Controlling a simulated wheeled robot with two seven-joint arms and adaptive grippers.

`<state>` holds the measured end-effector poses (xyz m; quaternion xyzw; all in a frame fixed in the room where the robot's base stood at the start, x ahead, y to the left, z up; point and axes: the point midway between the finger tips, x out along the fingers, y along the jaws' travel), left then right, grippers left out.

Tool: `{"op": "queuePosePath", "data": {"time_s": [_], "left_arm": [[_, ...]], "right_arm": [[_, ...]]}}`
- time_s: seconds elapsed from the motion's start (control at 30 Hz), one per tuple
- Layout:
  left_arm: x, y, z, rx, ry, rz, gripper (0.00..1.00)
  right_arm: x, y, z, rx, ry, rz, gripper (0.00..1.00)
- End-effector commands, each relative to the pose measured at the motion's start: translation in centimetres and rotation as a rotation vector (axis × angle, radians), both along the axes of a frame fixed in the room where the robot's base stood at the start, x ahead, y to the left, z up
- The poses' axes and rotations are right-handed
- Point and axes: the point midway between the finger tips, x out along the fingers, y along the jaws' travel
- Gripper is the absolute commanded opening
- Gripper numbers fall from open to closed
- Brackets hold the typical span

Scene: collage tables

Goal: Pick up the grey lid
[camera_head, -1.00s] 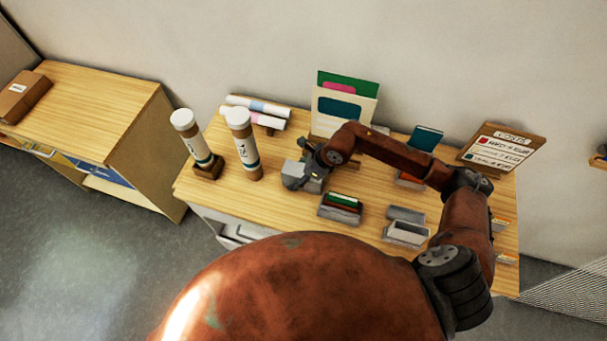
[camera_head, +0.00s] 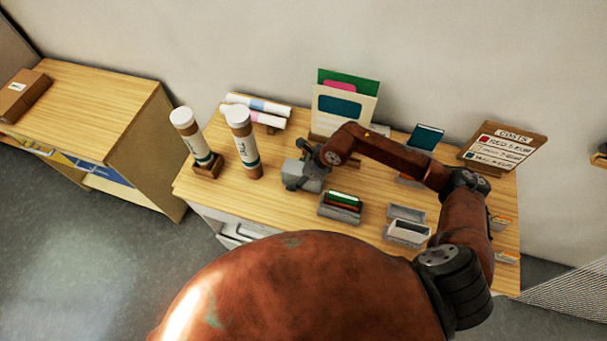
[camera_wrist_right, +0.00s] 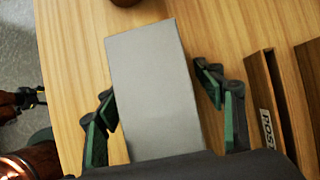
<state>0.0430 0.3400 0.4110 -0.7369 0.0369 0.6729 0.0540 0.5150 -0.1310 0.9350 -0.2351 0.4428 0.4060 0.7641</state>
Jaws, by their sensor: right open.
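The grey lid (camera_wrist_right: 155,90) shows in the right wrist view as a plain, flat grey rectangle, slightly tilted in the picture. My right gripper (camera_wrist_right: 162,105) is open, with one green-padded finger on each side of it. A gap shows on the right; the left finger is close to the lid's edge. The lid's near end is hidden by my gripper body. In the head view my right gripper (camera_head: 303,172) is over the table's middle, and lid and gripper are hard to tell apart. Dark parts at the wrist view's left edge look like my left gripper (camera_wrist_right: 32,97).
Two white-capped tubes (camera_head: 243,145) stand left of my gripper. A card holder (camera_head: 340,207) and grey trays (camera_head: 408,232) are to its right. Wooden racks (camera_wrist_right: 268,105) stand close by in the wrist view. Bare tabletop (camera_head: 265,205) lies in front.

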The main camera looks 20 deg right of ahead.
Motion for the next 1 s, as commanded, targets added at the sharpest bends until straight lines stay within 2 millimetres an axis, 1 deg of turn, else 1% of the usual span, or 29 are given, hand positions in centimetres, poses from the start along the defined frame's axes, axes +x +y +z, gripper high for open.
{"op": "queuePosePath", "data": {"time_s": [0.27,0.9,1.0], "left_arm": [[0.1,0.0,0.0,0.0,-0.002,0.0,0.59],[0.13,-0.01,-0.01,0.0,-0.002,0.0,0.59],[0.13,-0.01,-0.01,0.0,-0.002,0.0,0.59]], "right_arm": [[0.01,0.0,0.01,0.0,0.0,0.0,0.62],[0.0,0.0,-0.01,0.0,0.0,0.0,0.18],[0.0,0.01,0.0,0.0,0.0,0.0,0.17]]}}
